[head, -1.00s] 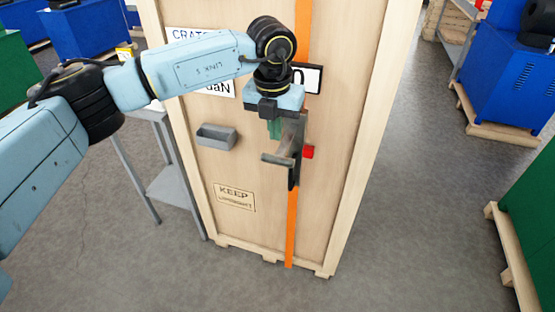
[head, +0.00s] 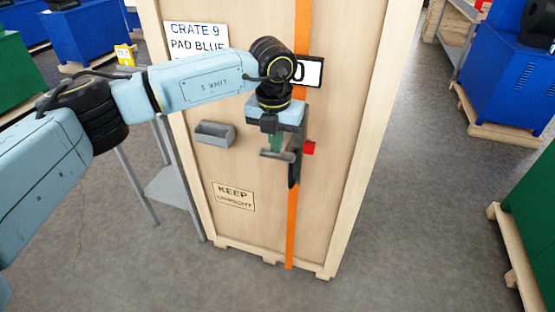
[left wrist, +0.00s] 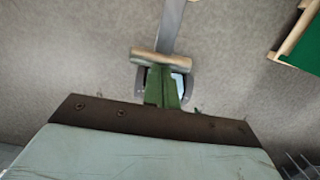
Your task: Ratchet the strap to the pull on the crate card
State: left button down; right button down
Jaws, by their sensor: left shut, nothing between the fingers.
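A tall wooden crate (head: 235,165) carries a vertical orange strap (head: 292,230). The grey ratchet handle (head: 277,154) sticks out from the strap, with a red part (head: 309,148) to its right. The crate card (head: 192,36) reads "CRATE 9, PAD BLUE"; its lower lines are behind my left arm. A display (head: 312,72) is partly covered by my wrist, with a 0 visible. My left gripper (head: 279,143) is shut and empty at the ratchet handle. In the left wrist view its green fingertips (left wrist: 163,68) meet the handle's crossbar (left wrist: 162,58); contact is unclear. My right gripper is out of view.
A grey bin (head: 214,134) and a "KEEP UPRIGHT" label (head: 233,196) are on the crate front. A grey stand (head: 172,187) is close at the crate's left. Blue machines on pallets (head: 500,90) stand at right. Floor in front is clear.

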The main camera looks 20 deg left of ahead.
aim_at(276, 157)
pick_arm(q)
jog(key=shift+f, duration=0.6)
notch_tip(276, 157, down, 5)
jog(key=b, duration=0.3)
jog(key=shift+r+b, duration=0.15)
jog(key=shift+b, duration=0.25)
jog(key=shift+r, duration=0.1)
jog(key=s, duration=0.1)
jog(key=s+r+p, duration=0.1)
jog(key=s, duration=0.1)
jog(key=shift+w, duration=0.1)
